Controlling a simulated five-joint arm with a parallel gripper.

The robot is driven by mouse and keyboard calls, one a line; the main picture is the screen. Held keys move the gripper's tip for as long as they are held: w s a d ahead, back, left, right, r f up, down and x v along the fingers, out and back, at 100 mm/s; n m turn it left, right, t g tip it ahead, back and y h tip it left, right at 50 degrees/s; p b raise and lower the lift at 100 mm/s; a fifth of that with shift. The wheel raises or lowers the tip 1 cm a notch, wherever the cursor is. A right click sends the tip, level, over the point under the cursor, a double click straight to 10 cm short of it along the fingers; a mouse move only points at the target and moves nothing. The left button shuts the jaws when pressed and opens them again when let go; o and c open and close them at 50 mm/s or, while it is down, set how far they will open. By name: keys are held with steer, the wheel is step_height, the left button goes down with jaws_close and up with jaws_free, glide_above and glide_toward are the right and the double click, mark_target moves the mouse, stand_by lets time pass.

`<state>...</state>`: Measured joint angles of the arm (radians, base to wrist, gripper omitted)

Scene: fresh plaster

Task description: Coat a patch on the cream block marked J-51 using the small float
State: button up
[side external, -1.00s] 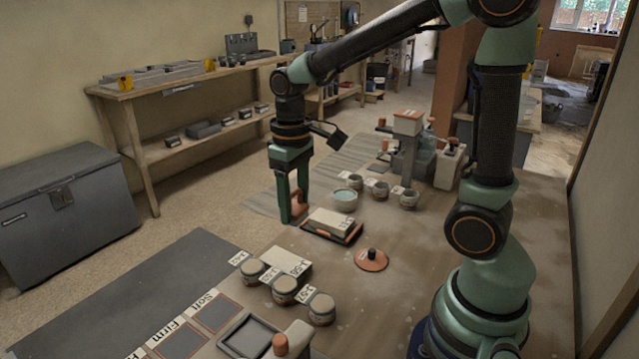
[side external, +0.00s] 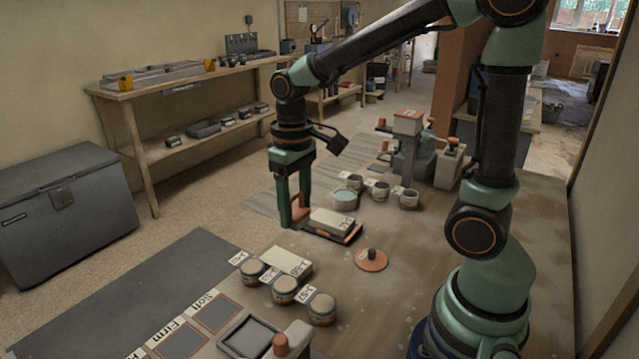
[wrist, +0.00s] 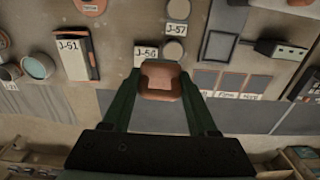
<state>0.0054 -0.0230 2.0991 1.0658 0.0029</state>
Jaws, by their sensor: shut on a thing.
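The cream block marked J-51 (side external: 330,221) rests on a dark tray with an orange edge (side external: 345,238). In the wrist view the block (wrist: 74,60) lies to the left of my gripper, its label showing. My gripper (side external: 294,212) points down just left of the block in the side view. It is shut on the small float, whose terracotta body (side external: 299,209) sits between the fingers. In the wrist view my gripper (wrist: 160,98) holds the float (wrist: 160,80) apart from the J-51 block. The float's working face is hard to see.
A bowl with pale turquoise contents (side external: 344,199) stands behind the block. A terracotta disc with a dark knob (side external: 371,260) lies to the right. Several lidded round pots (side external: 284,290) and another pale block (side external: 288,261) stand in front. Patches labelled Soft and Firm lie nearer the camera.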

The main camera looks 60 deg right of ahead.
steer(key=w+d+f+m, duration=0.3)
steer(key=w+d+m, duration=0.25)
steer(key=d, duration=0.65)
steer(key=m, duration=0.4)
glide_above(334, 214)
steer(key=w, duration=0.1)
step_height(334, 214, down, 3)
steer(key=shift+n, duration=0.25)
steer(key=shift+w+a+f, duration=0.1)
steer(key=shift+w+f, duration=0.05)
steer(key=shift+f, duration=3.65)
steer(key=shift+a+f, duration=0.2)
steer(key=shift+a, duration=1.7)
steer(key=shift+d, duration=2)
steer(key=shift+s+a, duration=0.2)
steer(key=shift+s, duration=0.5)
steer(key=shift+a, duration=1.95)
steer(key=d, duration=0.4)
step_height(334, 214, up, 8)
steer(key=shift+d, duration=0.1)
